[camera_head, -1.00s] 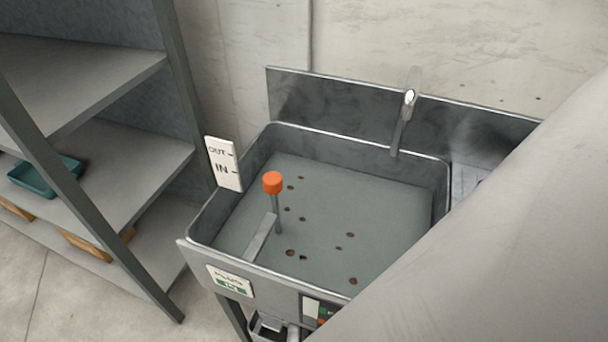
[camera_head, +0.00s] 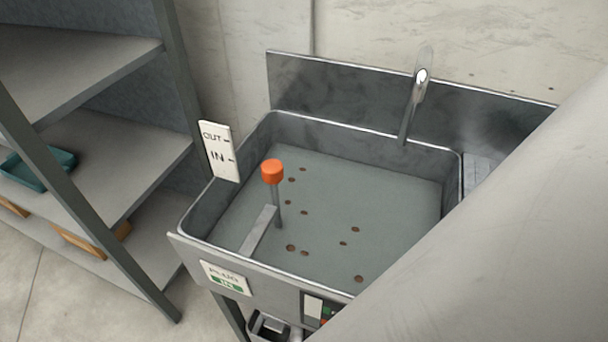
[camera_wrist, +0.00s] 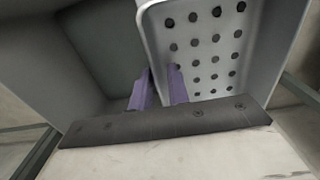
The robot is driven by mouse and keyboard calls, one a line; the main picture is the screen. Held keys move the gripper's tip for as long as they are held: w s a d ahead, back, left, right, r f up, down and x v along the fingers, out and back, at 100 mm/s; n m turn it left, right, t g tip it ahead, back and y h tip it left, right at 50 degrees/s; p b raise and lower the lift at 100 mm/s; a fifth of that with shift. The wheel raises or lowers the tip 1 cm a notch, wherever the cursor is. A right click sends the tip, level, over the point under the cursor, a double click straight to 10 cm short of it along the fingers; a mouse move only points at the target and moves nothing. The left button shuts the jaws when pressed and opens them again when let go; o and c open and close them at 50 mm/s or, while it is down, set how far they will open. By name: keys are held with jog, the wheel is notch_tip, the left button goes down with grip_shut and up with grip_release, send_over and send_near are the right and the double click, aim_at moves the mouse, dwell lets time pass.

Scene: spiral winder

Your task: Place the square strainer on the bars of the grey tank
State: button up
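The square strainer (camera_wrist: 205,45) is a light grey perforated container with a rounded rim, seen in the wrist view. My gripper (camera_wrist: 158,88) has two purple fingers on either side of the strainer's wall and is shut on it. The strainer and the gripper do not show in the head view. A grey metal tank (camera_head: 450,285) shows no clear bars there; its pale grey-green inside has several brown round spots. My arm covers its right side.
An orange-capped rod (camera_head: 272,172) stands in the tank beside a flat strip. A white OUT/IN sign (camera_head: 219,150) is at its left rim, and a tap (camera_head: 413,100) at the back. A shelf unit (camera_head: 105,165) at left holds a teal tray (camera_head: 38,170).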

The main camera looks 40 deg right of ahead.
jog(key=shift+o, duration=0.6)
notch_tip(320, 180, up, 8)
jog(key=shift+f+p, duration=0.1)
jog(key=shift+p, duration=0.3)
